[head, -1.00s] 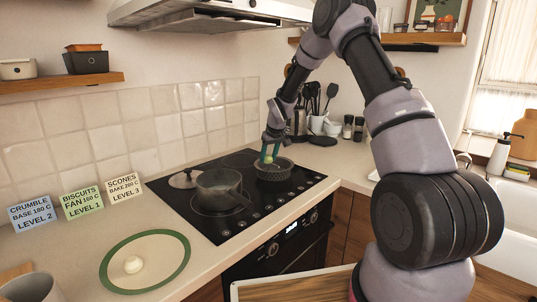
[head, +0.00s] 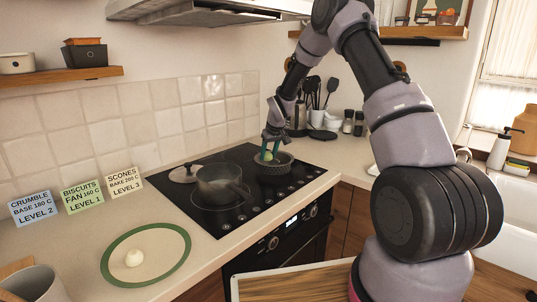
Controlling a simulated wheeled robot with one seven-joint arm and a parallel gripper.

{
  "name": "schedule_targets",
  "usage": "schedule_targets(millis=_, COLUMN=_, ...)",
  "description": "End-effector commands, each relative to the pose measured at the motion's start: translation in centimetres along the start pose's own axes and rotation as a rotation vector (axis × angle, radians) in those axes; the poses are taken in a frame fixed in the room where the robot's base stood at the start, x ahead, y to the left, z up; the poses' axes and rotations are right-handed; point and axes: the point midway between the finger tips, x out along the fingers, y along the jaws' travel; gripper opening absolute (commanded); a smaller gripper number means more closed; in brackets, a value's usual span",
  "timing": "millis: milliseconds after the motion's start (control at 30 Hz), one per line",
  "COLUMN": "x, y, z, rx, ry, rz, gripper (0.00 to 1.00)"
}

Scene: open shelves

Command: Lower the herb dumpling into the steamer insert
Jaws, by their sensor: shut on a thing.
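My gripper (head: 268,155) points down over the left part of the steamer insert (head: 276,169), a dark round basket at the right rear of the black hob. Its teal fingers are shut on the herb dumpling (head: 268,157), a small pale green ball. The dumpling sits at about the height of the insert's rim; I cannot tell whether it touches the insert. The inside of the insert is mostly hidden.
A grey pot (head: 219,184) stands left of the insert, with a lid (head: 186,174) behind it. A green-rimmed plate (head: 178,263) holds a white dumpling (head: 134,258). Three recipe cards lean by the tiles. Utensils (head: 317,95) stand behind the hob.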

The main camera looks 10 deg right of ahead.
Motion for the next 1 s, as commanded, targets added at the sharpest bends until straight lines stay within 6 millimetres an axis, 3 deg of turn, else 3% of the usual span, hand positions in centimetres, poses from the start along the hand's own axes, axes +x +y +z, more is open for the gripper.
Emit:
schedule_targets(millis=467, x=0.4, y=0.0, z=0.2, rx=0.000, ry=0.000, rz=0.000, gripper=0.31)
schedule_targets(millis=500, x=0.4, y=0.0, z=0.2, rx=0.000, ry=0.000, rz=0.000, gripper=0.60)
schedule_targets(millis=567, x=0.4, y=0.0, z=0.2, rx=0.000, ry=0.000, rz=0.000, gripper=0.83)
schedule_targets(millis=600, x=0.4, y=0.0, z=0.2, rx=0.000, ry=0.000, rz=0.000, gripper=0.88)
schedule_targets(millis=867, x=0.4, y=0.0, z=0.2, rx=0.000, ry=0.000, rz=0.000, gripper=0.88)
schedule_targets(millis=1000, x=-0.6, y=0.1, z=0.1, rx=0.000, ry=0.002, rz=0.001, gripper=0.88)
